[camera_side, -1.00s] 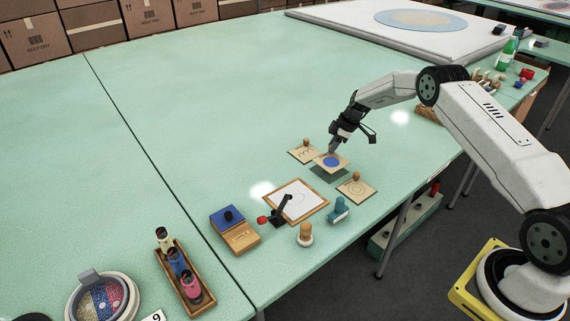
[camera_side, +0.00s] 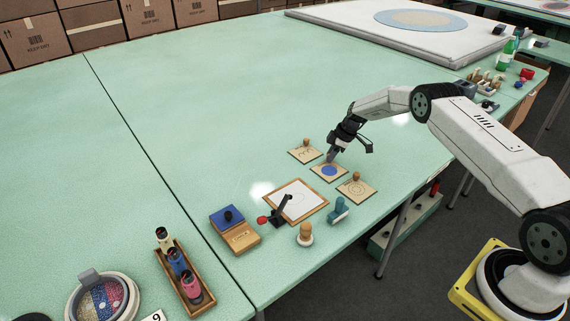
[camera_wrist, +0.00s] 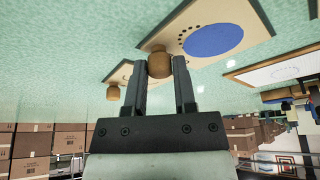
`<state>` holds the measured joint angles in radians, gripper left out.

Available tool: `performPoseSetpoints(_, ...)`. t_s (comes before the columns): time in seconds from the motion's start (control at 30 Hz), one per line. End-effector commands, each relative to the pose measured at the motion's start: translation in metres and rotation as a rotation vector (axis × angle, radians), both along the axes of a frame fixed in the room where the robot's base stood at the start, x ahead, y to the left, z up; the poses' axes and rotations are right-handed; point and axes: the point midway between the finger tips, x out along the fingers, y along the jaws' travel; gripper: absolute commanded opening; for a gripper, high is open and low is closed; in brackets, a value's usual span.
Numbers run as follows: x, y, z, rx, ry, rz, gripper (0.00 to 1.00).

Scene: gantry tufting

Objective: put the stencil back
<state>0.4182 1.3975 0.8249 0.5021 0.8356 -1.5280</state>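The stencil with a blue disc (camera_side: 329,171) lies flat, or very nearly so, on the green table between two other plates; no clear gap shows under it. It also shows in the wrist view (camera_wrist: 213,40), with a wooden knob (camera_wrist: 159,64) near one edge. My gripper (camera_side: 331,157) is over that edge, pointing down. In the wrist view its two fingers sit on either side of the knob, with no clear gap, so it looks shut on the stencil's knob. The fingers hide part of the knob.
Knobbed stencil plates lie behind left (camera_side: 305,151) and front right (camera_side: 357,189). A wood-framed white board (camera_side: 299,203) with a black clamp (camera_side: 284,207), a wooden stamp (camera_side: 305,235) and a teal tool (camera_side: 338,211) are nearer the front.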

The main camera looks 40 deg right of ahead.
Motion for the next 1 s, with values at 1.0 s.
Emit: performPoseSetpoints(1.0,-0.011,-0.012,0.042,-0.001,-0.001,-0.001,0.66)
